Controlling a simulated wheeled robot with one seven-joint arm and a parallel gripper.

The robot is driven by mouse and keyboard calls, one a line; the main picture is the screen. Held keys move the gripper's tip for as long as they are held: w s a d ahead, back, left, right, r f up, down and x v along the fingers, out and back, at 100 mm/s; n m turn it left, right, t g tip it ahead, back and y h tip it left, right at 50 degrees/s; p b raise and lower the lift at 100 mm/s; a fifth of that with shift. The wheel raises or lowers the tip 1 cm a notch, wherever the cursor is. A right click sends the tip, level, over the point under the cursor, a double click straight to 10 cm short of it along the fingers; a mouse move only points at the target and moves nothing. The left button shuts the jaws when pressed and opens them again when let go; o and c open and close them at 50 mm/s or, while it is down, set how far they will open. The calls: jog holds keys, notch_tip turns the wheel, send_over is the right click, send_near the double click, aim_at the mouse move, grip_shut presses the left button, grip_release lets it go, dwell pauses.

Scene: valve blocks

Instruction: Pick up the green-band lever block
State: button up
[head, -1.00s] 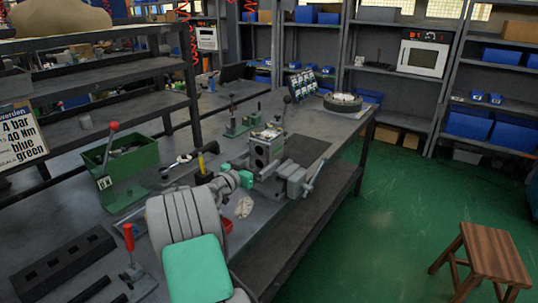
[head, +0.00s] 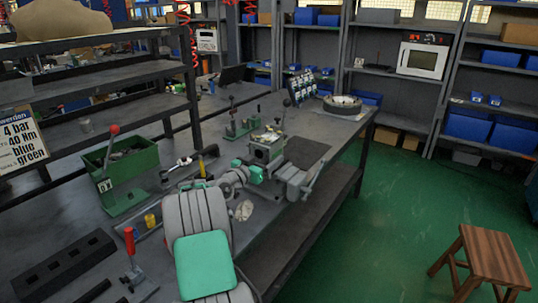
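On the grey bench, a device with a grey body and a black-knobbed lever (head: 286,103) stands at the vise (head: 292,178). Two small green-based pieces with upright levers stand behind it, one of them at the left (head: 232,128). A red-handled lever piece (head: 130,245) stands at the front left. I cannot make out a green band clearly enough to say which is the green-band lever block. My gripper (head: 256,171) is beyond my grey arm, close to the vise. Its fingers are small and partly hidden, so its opening and any hold do not show.
A green bin (head: 128,165) with a red-knobbed lever stands at the left. A black slotted rack (head: 62,270) and a yellow cylinder (head: 150,221) lie near the front. A round part (head: 342,104) sits at the bench's far end. A wooden stool (head: 484,262) stands on the floor.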

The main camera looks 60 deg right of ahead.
jog(key=c, duration=1.2)
jog(key=shift+r, duration=0.3)
jog(key=shift+c, duration=0.2)
